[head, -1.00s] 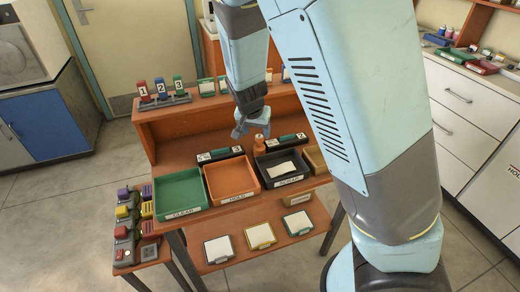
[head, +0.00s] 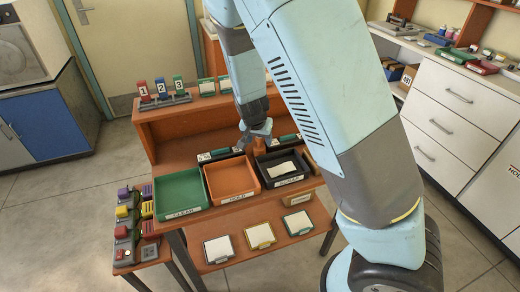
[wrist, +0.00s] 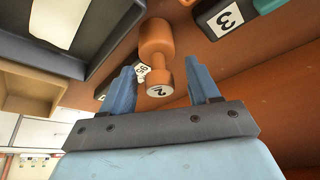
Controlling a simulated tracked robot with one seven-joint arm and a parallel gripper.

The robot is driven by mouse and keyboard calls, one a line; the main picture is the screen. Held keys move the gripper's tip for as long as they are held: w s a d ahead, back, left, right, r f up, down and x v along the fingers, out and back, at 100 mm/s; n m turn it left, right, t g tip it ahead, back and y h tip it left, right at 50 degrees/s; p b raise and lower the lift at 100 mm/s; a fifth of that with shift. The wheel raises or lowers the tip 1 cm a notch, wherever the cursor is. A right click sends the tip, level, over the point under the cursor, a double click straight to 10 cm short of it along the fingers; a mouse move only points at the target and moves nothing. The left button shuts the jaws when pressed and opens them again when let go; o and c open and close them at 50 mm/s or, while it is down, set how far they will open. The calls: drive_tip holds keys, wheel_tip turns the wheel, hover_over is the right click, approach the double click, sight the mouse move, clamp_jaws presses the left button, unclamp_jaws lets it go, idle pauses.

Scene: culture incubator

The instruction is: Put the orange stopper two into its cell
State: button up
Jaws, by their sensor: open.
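The orange stopper two (wrist: 158,45) is a waisted orange piece with a "2" on its end face. It stands on the wooden bench behind the black tray, and only part of it (head: 261,148) shows in the head view below my gripper. My gripper (head: 257,130) is open above it. In the wrist view, the stopper's numbered end lies between the two blue fingers of my gripper (wrist: 160,72), with a gap on each side. I cannot tell which spot is its cell.
A dark block labelled 3 (wrist: 215,18) lies close to the stopper. Green (head: 180,210), orange (head: 233,196) and black (head: 303,178) trays line the bench front; the black one holds a pale card. Numbered red, blue and green pieces (head: 161,88) stand on the upper shelf.

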drive_tip(key=shift+w+f, duration=0.1)
drive_tip(key=shift+f, duration=0.2)
drive_tip(key=shift+c, duration=0.3)
clamp_jaws()
